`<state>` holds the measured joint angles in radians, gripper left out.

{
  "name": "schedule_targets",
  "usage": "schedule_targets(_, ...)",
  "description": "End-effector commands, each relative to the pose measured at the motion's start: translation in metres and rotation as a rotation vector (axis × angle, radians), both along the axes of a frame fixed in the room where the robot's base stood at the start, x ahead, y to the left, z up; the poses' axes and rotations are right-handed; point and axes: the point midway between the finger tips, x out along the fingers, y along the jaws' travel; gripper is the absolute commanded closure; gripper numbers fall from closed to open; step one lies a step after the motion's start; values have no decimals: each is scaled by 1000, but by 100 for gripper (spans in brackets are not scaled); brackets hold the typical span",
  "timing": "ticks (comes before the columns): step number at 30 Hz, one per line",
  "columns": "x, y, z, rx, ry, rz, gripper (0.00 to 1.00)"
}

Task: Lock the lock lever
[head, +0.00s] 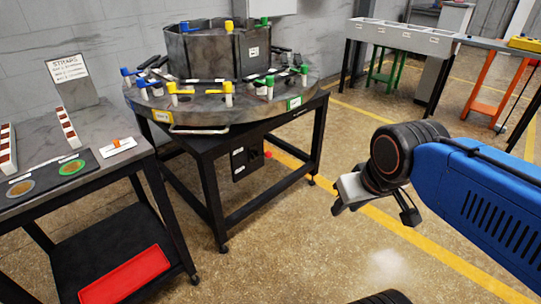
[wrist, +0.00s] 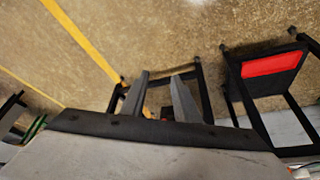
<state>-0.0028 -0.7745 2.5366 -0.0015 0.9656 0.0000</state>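A round turntable (head: 215,115) stands on a black frame and carries a grey segmented ring (head: 205,52) with blue, yellow and green levers around it. A pale bar-shaped handle (head: 199,130) sticks out below the turntable's front rim. A black box (head: 247,163) with a small red part hangs under it. I cannot tell which of these is the lock lever. My gripper (head: 372,212) is in front and to the right of the turntable, well apart from it. In the wrist view its two fingers (wrist: 160,97) are spread, with nothing held between them, above the floor.
A grey table (head: 40,200) with a straps sign (head: 72,75) stands at left, a red tray (head: 125,276) on its lower shelf. The tray also shows in the wrist view (wrist: 272,64). A long bench (head: 400,38) stands at the back right. The floor around the turntable's right is clear.

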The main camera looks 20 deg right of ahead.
Motion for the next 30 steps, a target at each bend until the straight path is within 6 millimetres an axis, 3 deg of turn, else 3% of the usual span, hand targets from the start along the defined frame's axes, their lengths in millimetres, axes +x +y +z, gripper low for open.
schedule_targets(1, 0, 0, 0, 0, 0, 0, 86)
schedule_targets(3, 2, 0, 1, -1, 2, 3, 100)
schedule_targets(8, 18, 2, 10, -11, 11, 22, 100)
schedule_targets(18, 86, 10, 40, -53, 43, 99, 100)
schedule_targets(30, 175, 29, 60, -102, 81, 195, 100)
